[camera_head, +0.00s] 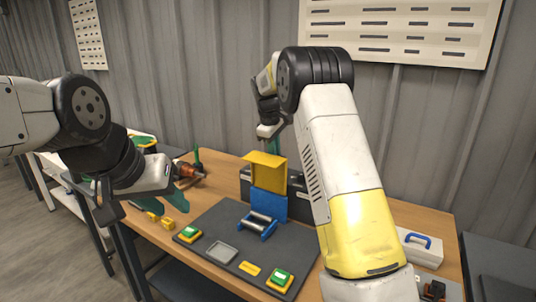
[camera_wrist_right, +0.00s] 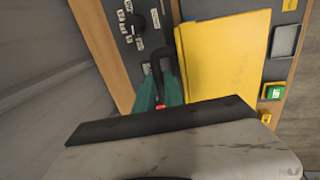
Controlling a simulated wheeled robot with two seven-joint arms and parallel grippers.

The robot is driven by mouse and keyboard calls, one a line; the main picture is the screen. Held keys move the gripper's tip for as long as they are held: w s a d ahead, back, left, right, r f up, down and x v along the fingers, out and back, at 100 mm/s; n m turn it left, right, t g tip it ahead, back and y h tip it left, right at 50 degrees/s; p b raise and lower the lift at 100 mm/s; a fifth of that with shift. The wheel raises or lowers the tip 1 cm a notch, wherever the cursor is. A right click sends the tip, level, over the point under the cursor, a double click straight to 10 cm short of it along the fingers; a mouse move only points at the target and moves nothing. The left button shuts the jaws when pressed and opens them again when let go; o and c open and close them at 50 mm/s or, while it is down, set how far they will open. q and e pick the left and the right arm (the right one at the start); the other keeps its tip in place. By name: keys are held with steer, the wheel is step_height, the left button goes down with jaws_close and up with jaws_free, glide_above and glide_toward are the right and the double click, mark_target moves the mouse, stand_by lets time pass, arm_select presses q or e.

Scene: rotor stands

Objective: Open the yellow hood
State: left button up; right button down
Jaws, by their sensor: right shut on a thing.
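The yellow hood (camera_head: 266,172) sits on a blue stand (camera_head: 268,204) at the back of the dark mat, its upper panel slanting up to the left. In the right wrist view the hood (camera_wrist_right: 224,62) is a broad yellow panel with a black loop handle (camera_wrist_right: 160,58) beside its edge. My right gripper (camera_head: 272,142) is above the hood, partly hidden by my arm. Its green fingers (camera_wrist_right: 160,94) are shut at the black handle. My left gripper (camera_head: 182,188) is open and empty over the table's left part, apart from the hood.
On the dark mat (camera_head: 222,222) are a blue cradle with a metal roller (camera_head: 258,221), a grey tray (camera_head: 222,252) and green buttons (camera_head: 279,278). A drill-like tool (camera_head: 187,170) lies at the left. A white case (camera_head: 419,248) stands at the right.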

steer(key=shift+w+d+f, duration=0.1)
steer(key=shift+w+d, duration=0.05)
steer(key=shift+w, duration=0.1)
steer(key=shift+w+d+f, duration=0.6)
steer(key=shift+w+d, duration=0.15)
steer(key=shift+w, duration=0.15)
steer(key=c, duration=1.2)
jaws_free()
steer(key=shift+f, duration=0.1)
steer(key=shift+c, duration=0.2)
steer(key=v, duration=0.6)
steer(key=shift+a, duration=0.1)
